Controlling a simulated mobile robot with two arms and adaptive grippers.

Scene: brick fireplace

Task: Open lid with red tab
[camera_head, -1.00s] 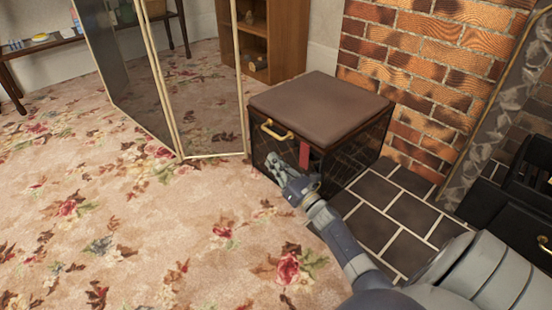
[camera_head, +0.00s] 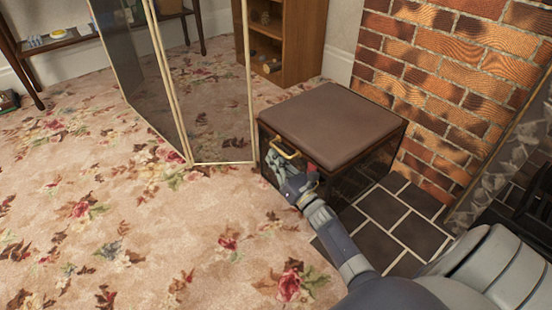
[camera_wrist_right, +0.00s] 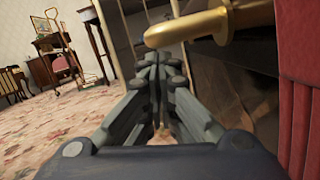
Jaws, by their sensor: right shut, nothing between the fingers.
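The box has a brown padded lid (camera_head: 335,122), which lies closed on its dark body (camera_head: 350,178). A brass handle (camera_head: 278,144) is on its front; in the right wrist view the brass handle (camera_wrist_right: 200,28) passes close above my fingers. The red tab (camera_head: 311,167) hangs at the front, mostly hidden behind my gripper; the red tab (camera_wrist_right: 298,90) also fills the right edge of the wrist view. My right gripper (camera_head: 276,167) is shut and empty, just below the handle and left of the tab. In the wrist view my right gripper (camera_wrist_right: 160,62) has its fingers together. My left gripper is not in view.
A folding glass screen (camera_head: 210,90) stands left of the box. A wooden shelf (camera_head: 290,40) is behind it. A brick wall (camera_head: 450,70) rises at the right above dark hearth tiles (camera_head: 400,225). Open flowered carpet (camera_head: 130,220) lies to the left.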

